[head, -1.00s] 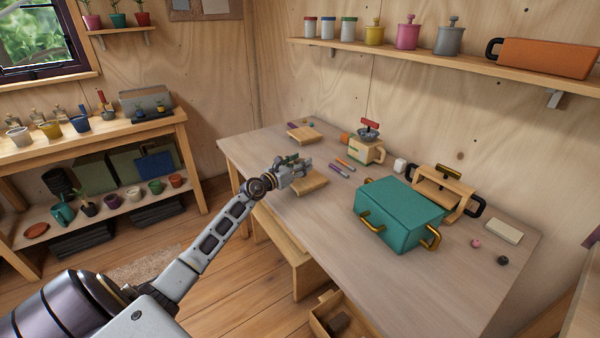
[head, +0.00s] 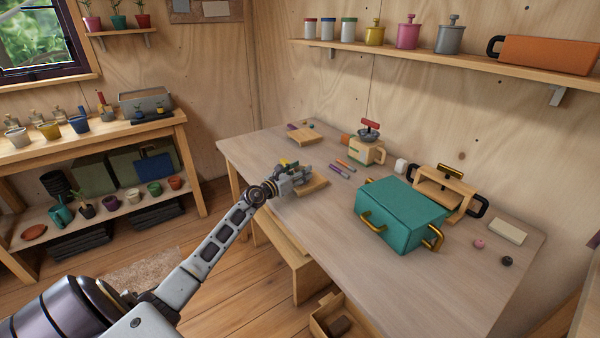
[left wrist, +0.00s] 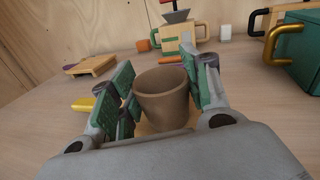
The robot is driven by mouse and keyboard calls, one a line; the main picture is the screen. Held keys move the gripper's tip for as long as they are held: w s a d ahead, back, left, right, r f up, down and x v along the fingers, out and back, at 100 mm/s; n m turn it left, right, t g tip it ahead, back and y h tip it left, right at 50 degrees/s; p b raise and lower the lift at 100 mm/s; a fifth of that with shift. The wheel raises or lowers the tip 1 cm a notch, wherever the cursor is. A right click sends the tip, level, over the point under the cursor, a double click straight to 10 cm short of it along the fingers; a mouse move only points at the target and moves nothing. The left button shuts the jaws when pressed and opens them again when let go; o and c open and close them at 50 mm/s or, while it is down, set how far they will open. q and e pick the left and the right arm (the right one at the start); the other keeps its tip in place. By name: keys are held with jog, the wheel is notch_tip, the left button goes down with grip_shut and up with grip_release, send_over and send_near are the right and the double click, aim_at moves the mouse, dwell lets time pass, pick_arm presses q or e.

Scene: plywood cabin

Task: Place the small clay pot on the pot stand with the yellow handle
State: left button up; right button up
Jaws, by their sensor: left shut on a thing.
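The small brown clay pot (left wrist: 163,97) is upright between the fingers of my left gripper (left wrist: 161,92) in the left wrist view. The gripper is shut on it. In the head view my left gripper (head: 298,176) is at the pot stand (head: 315,187), a flat wooden board on the table, and hides the pot. The stand's yellow handle (left wrist: 83,104) shows left of the fingers in the left wrist view. The pot is at or just above the stand; I cannot tell whether it touches. My right gripper is not in view.
A second wooden stand (head: 303,136) with a purple handle lies farther back. A wooden grinder (head: 367,151), a teal box (head: 400,213) with brass handles and crayons (head: 341,172) are to the right.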

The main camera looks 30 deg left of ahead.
pick_arm(q)
jog(key=shift+f, duration=0.15)
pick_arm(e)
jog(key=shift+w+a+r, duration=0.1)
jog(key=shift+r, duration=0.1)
pick_arm(q)
jog(key=o, duration=1.1)
jog(key=shift+c, duration=0.2)
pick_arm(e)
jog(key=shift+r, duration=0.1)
